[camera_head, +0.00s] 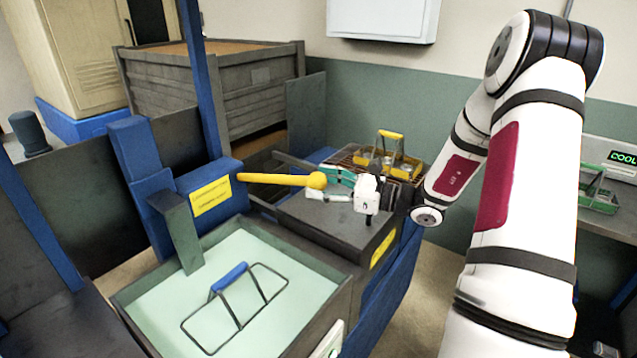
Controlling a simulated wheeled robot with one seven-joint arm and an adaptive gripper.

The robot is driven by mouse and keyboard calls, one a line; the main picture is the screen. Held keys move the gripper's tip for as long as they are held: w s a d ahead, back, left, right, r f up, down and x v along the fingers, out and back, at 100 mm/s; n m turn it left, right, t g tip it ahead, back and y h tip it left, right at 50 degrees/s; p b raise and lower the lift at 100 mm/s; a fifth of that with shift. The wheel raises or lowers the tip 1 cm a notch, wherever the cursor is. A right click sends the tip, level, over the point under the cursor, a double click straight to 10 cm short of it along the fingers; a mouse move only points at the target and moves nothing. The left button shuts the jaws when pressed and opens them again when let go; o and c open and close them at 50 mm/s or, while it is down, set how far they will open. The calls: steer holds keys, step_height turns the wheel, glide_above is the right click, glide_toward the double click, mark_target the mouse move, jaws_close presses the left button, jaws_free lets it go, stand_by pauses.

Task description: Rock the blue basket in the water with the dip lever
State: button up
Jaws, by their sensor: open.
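The blue basket (229,277), a wire frame with a blue grip, sits in the pale green water (170,310) of a dark tank, mostly submerged. The dip lever (275,179) is a yellow bar with a round knob. It sticks out nearly level to the right from a blue housing (205,195) behind the tank. My gripper (323,184) is open at the knob end, with one finger above and one below in the picture. I cannot tell whether the fingers touch the knob.
A yellow-handled basket (390,150) with several metal parts stands on a rack behind my gripper. A green basket (599,195) stands on the right counter by a "COOL" display (621,157). A blue post (200,80) rises behind the lever. A large grey bin (215,90) stands at the back.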

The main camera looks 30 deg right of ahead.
steer(key=shift+w+a, duration=0.4)
steer(key=shift+w, duration=0.1)
jaws_close()
steer(key=r+p, duration=0.1)
steer(key=r, duration=0.1)
steer(key=w+r+g+p, duration=0.1)
steer(key=r, duration=0.1)
steer(key=w+a+r+g+h+p, duration=0.1)
steer(key=r+p, duration=0.1)
steer(key=shift+r, duration=0.25)
steer(key=shift+m, duration=0.4)
steer(key=w+r, duration=0.1)
steer(key=r, duration=0.1)
steer(key=w+a+r+p, duration=0.1)
steer(key=w+r, duration=0.1)
steer(key=shift+w+r, duration=0.15)
steer(key=shift+r, duration=0.15)
steer(key=shift+a, duration=0.1)
jaws_free()
